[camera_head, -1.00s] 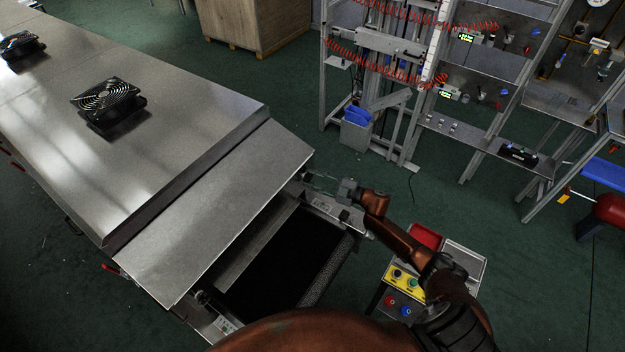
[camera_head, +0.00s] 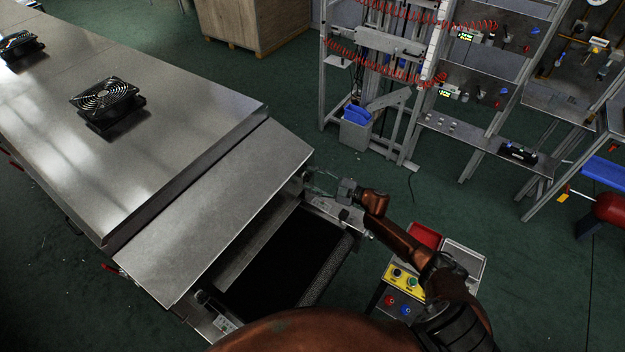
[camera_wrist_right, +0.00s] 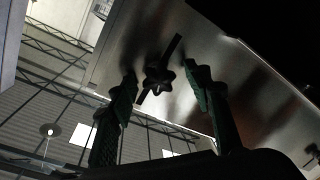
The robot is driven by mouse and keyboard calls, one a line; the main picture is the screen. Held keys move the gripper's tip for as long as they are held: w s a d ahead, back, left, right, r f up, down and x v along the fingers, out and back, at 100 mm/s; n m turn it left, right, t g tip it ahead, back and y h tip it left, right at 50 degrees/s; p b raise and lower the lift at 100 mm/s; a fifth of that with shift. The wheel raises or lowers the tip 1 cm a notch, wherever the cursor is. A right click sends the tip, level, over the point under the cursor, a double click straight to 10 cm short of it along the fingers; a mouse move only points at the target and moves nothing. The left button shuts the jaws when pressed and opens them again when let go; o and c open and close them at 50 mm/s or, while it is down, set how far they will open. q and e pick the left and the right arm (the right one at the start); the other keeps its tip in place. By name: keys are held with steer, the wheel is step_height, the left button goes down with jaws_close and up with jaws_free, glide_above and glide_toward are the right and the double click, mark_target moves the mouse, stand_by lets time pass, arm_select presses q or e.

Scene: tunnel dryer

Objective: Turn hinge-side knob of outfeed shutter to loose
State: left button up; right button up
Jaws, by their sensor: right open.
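In the right wrist view a dark lobed knob (camera_wrist_right: 158,79) sits on a shiny metal plate (camera_wrist_right: 205,42). A dark narrow slot or bar runs slantwise behind it. My right gripper (camera_wrist_right: 160,88) is open, one finger on each side of the knob, with visible gaps and no clear contact. In the head view my right gripper (camera_head: 325,184) is at the right corner of the dryer's outfeed end, beside the sloped metal panel (camera_head: 222,200). The knob is too small to make out there. Which panel is the shutter, I cannot tell for sure. My left gripper is not in view.
Below the panel is the dark outfeed belt (camera_head: 275,262). A control box (camera_head: 402,282) with buttons and a red tray (camera_head: 425,237) stand close to my right arm. Two fans (camera_head: 105,98) sit on the dryer top. Green floor lies open towards the metal rack (camera_head: 480,145).

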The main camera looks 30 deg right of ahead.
steer(key=v, duration=1.2)
